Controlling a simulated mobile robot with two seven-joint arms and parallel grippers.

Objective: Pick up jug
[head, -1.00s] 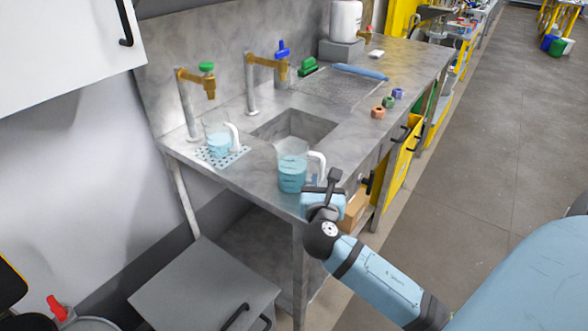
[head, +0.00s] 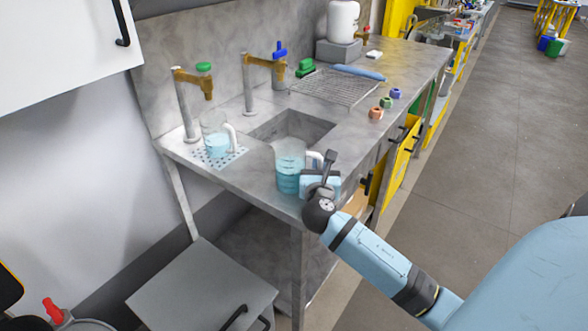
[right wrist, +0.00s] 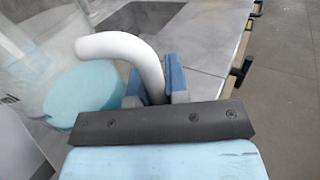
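A clear jug with blue liquid and a white handle (head: 290,168) stands upright on the steel counter, at its front edge by the sink. My right gripper (head: 321,177) is at the handle side of this jug. In the right wrist view the white handle (right wrist: 125,48) passes between the two blue fingers of my right gripper (right wrist: 157,82), which sit close against it on both sides. The jug's body fills the left of that view. A second similar jug (head: 215,135) stands under the green-handled tap. My left gripper is not in view.
The sink basin (head: 290,128) lies behind the front jug. Two taps rise at the back, one green-topped (head: 204,68), one blue-topped (head: 279,50). Small coloured nuts (head: 376,113) and a wire rack (head: 335,86) are to the right. A grey cabinet (head: 205,285) stands below left.

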